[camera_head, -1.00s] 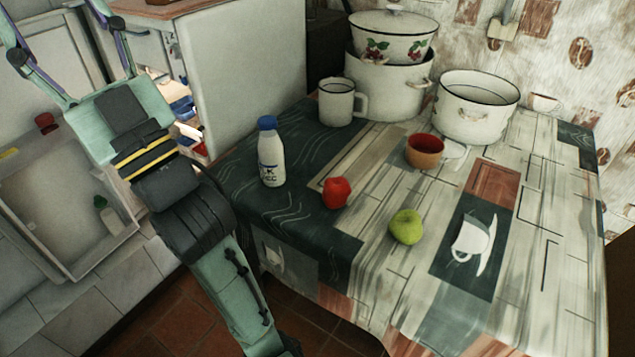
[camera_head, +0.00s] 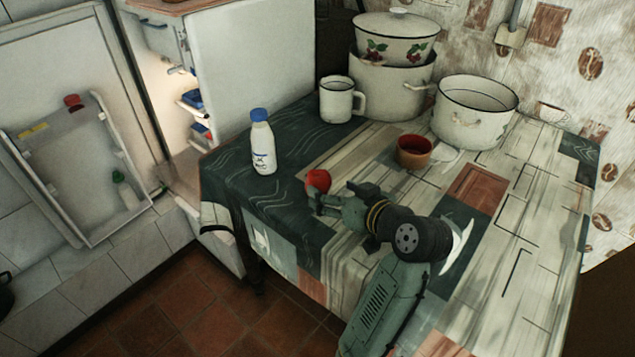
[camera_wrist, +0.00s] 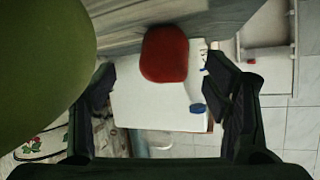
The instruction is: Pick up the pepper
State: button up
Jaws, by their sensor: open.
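The red pepper (camera_head: 318,180) rests on the table, partly hidden by my gripper in the head view. In the wrist view the pepper (camera_wrist: 164,53) lies ahead, roughly in line with the gap between the fingers. My gripper (camera_head: 336,200) is low over the table, just in front of and to the right of the pepper. Its fingers (camera_wrist: 165,85) are spread wide with nothing held between them. Whether a finger touches the pepper I cannot tell.
A green apple (camera_wrist: 40,65) is very close to the wrist camera, at its left. A milk bottle (camera_head: 263,145) stands left of the pepper. A brown bowl (camera_head: 414,152), a white mug (camera_head: 338,100) and enamel pots (camera_head: 474,115) stand farther back.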

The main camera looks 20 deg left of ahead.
aim_at(325, 187)
jog(key=x, duration=0.2)
jog(key=p+x, duration=0.1)
jog(key=x, duration=0.2)
jog(key=shift+a+r, duration=0.1)
jog(key=shift+a, duration=0.3)
jog(key=shift+w+a, duration=0.15)
jog(key=shift+c, duration=0.2)
jog(key=c, duration=1.3)
jog(key=shift+o, duration=0.2)
